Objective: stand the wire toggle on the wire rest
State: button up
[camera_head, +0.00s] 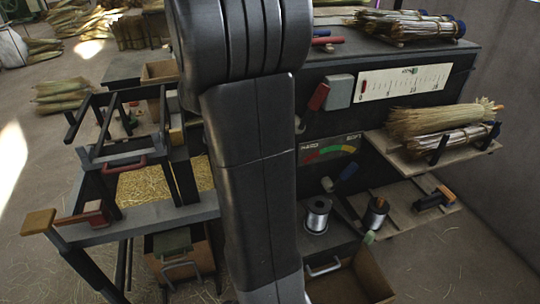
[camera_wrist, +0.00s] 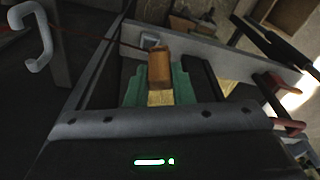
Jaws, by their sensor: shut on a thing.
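The wire toggle (camera_wrist: 159,66), a small tan wooden block, shows in the middle of the wrist view. A thin reddish wire runs from it toward the upper left. My gripper (camera_wrist: 158,80) is shut on the toggle, with green pads on either side of it. A small pale square fitting (camera_wrist: 150,43) on a grey bar shows just beyond the toggle; I cannot tell whether this is the wire rest or whether the toggle touches it. In the head view my arm hides the gripper and the toggle.
In the head view, a bench frame with a red handle (camera_head: 122,166) stands at left. A wire spool (camera_head: 317,214) stands at the lower middle. A shelf holds straw bundles (camera_head: 440,120) at right. In the wrist view, a white hooked handle (camera_wrist: 40,58) is at upper left.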

jog(key=w+a+f+b, duration=0.2)
jog(key=w+f+b, duration=0.2)
jog(key=f, duration=0.5)
jog(key=w, duration=0.2)
jog(key=shift+w+a+f+b, duration=0.2)
jog(key=shift+w+f+b, duration=0.15)
jog(key=shift+b, duration=0.05)
dwell(0.5)
jog(key=p, duration=0.3)
jog(key=shift+r+p, duration=0.4)
jog(key=p, duration=0.3)
jog(key=shift+f+p, duration=0.2)
jog(key=shift+p, duration=0.15)
jog(key=shift+f, duration=0.15)
jog(key=shift+w+a+f+b, duration=0.15)
jog(key=shift+w+f+b, duration=0.3)
jog(key=shift+f+b, duration=0.75)
jog(key=shift+w+a+f+b, duration=0.2)
jog(key=shift+w+f+b, duration=0.35)
jog(key=shift+f, duration=1.35)
jog(key=shift+w+a+f+b, duration=0.15)
jog(key=shift+w+f+b, duration=0.25)
jog(key=shift+f+b, duration=0.8)
